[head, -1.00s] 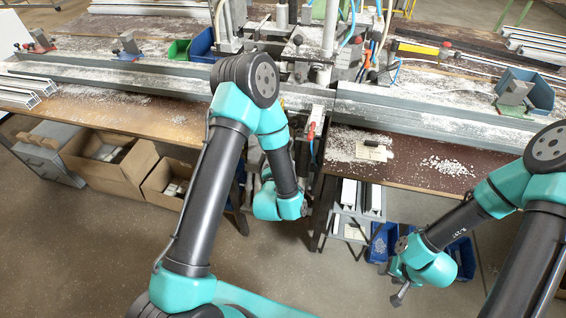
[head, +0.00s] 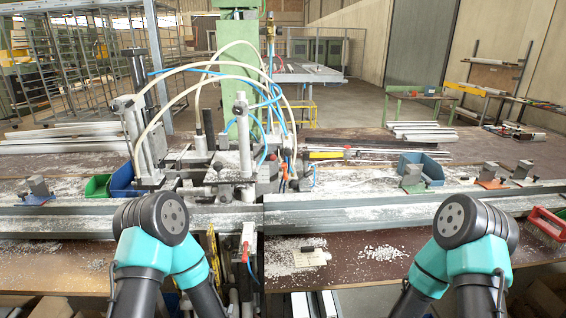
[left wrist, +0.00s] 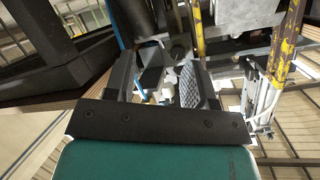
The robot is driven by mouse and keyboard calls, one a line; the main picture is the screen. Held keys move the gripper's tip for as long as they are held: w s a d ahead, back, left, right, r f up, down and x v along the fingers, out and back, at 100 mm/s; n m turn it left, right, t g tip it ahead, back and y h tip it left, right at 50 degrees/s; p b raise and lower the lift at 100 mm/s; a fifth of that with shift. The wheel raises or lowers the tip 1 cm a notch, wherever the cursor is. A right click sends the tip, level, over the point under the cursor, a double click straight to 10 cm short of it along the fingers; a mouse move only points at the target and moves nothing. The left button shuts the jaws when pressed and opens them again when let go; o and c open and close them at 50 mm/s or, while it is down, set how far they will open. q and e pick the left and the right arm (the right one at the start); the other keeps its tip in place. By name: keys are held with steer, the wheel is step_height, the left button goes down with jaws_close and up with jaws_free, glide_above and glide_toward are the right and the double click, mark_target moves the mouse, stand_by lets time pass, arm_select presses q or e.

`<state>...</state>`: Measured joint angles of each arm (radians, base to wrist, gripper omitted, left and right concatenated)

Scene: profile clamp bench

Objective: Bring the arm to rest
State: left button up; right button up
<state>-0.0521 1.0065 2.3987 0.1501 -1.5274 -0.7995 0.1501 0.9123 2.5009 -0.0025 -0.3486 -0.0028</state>
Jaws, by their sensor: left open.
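In the left wrist view my left gripper (left wrist: 163,82) is open, its two dark fingers apart with nothing held between them. Behind the fingers are blurred machine parts and yellow-edged posts under the bench. In the head view my left arm (head: 155,245) and my right arm (head: 465,245) show only as bent elbows and links at the bottom edge. Both grippers are outside the head view. The clamp machine (head: 242,150) stands on the bench behind my left elbow.
A long grey rail (head: 350,212) crosses the bench. White chips (head: 383,252) lie in front of it. A blue bin (head: 424,168) and a green bin (head: 98,186) stand behind it. A red-handled lever (head: 246,243) sits between my arms.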

arm_select(q)
steer(key=s+a+f+n+g+h, duration=0.1)
steer(key=s+f+n+g, duration=0.2)
steer(key=s, duration=0.6)
steer(key=s+a+f+n+g+h, duration=0.1)
steer(key=s+f+n+g+h, duration=0.1)
steer(key=s+f+n+g, duration=0.2)
steer(key=s+f+g, duration=0.3)
steer(key=s+g, duration=0.2)
steer(key=g, duration=0.1)
steer(key=shift+s+g+h, duration=0.3)
steer(key=shift+s, duration=0.05)
